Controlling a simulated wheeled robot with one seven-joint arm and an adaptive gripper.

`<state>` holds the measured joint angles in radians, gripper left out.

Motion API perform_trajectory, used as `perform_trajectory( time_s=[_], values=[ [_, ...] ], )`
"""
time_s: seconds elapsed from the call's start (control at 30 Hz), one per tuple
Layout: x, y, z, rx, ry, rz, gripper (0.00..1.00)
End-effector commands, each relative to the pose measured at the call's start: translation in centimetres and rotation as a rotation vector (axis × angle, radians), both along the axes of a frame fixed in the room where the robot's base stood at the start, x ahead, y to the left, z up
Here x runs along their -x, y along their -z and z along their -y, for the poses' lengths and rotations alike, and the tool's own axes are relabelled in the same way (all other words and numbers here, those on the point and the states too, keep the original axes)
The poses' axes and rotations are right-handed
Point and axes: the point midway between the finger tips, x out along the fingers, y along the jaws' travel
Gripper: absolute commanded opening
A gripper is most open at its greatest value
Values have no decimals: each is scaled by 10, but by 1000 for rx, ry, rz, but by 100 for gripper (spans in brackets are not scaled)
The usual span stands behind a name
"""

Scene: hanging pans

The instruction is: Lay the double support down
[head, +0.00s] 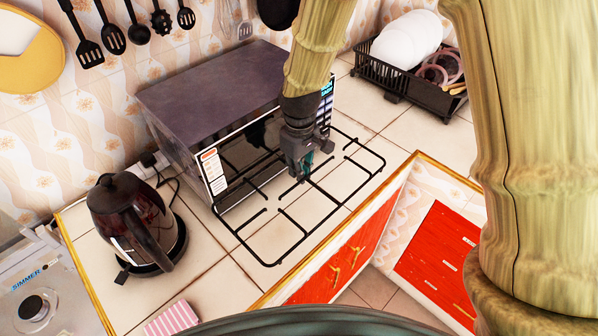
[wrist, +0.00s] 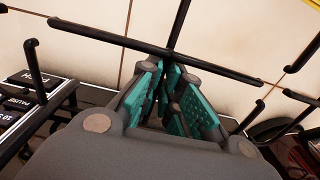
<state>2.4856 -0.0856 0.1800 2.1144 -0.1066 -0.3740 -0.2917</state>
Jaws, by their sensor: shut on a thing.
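The double support is a black wire frame (head: 328,193) with short bars pointing inward. In the head view it spans the tiled counter in front of the microwave, roughly level. I cannot tell whether it touches the counter or hangs just above it. My gripper (head: 303,168) points down at its middle and is shut on one of its bars. In the wrist view the teal finger pads of my gripper (wrist: 178,100) close around the support's middle bars (wrist: 150,46). The exact grip point is partly hidden between the fingers.
A microwave (head: 215,110) stands right behind the support. A dark kettle (head: 130,225) is to the left, and a black dish rack (head: 400,82) with white plates is at the back right. The counter's front edge (head: 330,245) runs close by, above red cabinet doors.

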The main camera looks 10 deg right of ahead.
Motion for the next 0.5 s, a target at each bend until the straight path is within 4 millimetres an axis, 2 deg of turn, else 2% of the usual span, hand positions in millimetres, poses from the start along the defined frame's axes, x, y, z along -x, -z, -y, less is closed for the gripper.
perform_trajectory(
  time_s=[0.5],
  values=[
    [0, 24, 0, 0, 0, 0, 0]
  ],
)
